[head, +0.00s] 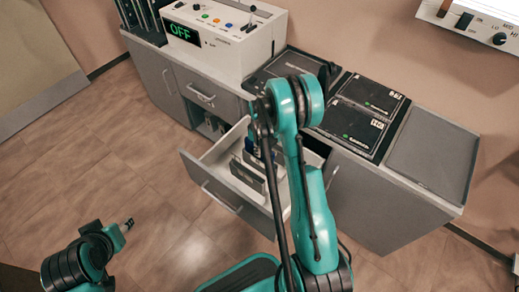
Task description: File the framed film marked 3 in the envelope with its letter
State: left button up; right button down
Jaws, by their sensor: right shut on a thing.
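An open drawer (222,196) of the grey cabinet holds several upright envelopes or dividers (247,176), pale and dark with a patch of blue. Their letters are too small to read. My right arm reaches over the drawer. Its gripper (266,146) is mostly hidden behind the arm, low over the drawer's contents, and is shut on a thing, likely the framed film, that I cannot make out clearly. No mark 3 is readable. My left gripper (127,225) is at the lower left, well away from the drawer; its finger gap is too small to judge.
On the counter, a white machine (228,38) shows a green OFF. Black flat cases (352,127) lie right of my arm, beside an empty grey tray (433,152). A switch panel (478,22) is on the wall. The floor left of the drawer is clear.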

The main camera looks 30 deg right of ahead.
jog(key=shift+f, duration=0.75)
jog(key=c, duration=1.6)
grip_release()
notch_tip(320, 180, up, 12)
jog(key=shift+r, duration=0.1)
notch_tip(320, 180, up, 6)
jog(key=p, duration=0.4)
